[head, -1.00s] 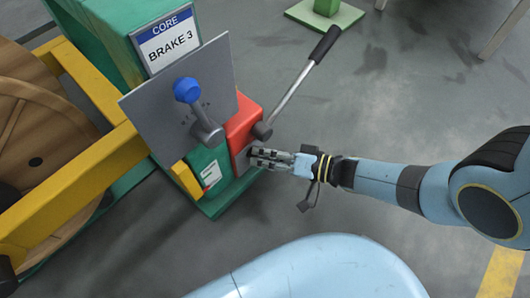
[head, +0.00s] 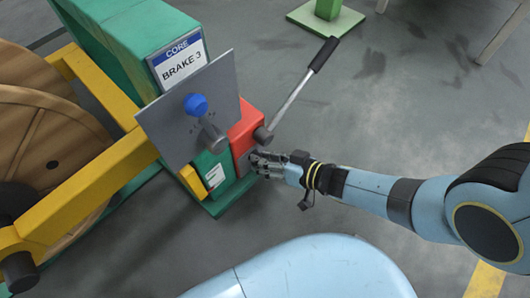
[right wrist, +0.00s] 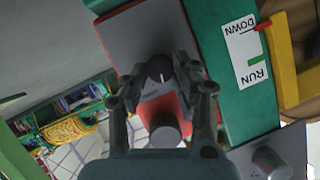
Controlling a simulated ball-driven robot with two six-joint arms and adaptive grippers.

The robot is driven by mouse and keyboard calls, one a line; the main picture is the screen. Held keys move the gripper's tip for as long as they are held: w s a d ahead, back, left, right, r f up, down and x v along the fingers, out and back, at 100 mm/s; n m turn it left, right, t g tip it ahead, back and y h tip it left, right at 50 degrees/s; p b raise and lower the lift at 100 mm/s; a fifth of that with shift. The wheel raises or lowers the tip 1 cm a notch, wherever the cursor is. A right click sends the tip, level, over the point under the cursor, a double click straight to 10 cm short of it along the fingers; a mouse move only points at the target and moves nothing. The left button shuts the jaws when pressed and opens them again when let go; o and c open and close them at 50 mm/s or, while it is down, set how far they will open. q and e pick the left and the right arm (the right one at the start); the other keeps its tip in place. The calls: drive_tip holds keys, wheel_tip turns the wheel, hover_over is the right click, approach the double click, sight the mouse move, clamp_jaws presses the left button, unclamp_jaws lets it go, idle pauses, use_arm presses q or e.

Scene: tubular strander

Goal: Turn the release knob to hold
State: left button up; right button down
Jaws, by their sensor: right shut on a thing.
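The release knob (right wrist: 160,68) is small, round and black with a short white mark, on a grey plate above a red area in the right wrist view. My right gripper (right wrist: 158,78) has its two fingers on either side of the knob, shut on it. In the head view my right gripper (head: 256,161) is at the front face of the red housing (head: 244,128) and hides the knob. I cannot read any hold marking beside the knob. My left gripper is not in view.
A long lever with a black grip (head: 323,54) rises just above my right gripper. A wooden reel (head: 55,130) lies behind yellow bars (head: 95,185).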

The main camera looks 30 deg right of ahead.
idle(0.4)
drive_tip(key=c, duration=1)
unclamp_jaws()
drive_tip(key=shift+c, duration=0.2)
drive_tip(key=shift+s, duration=0.1)
drive_tip(key=v, duration=1.2)
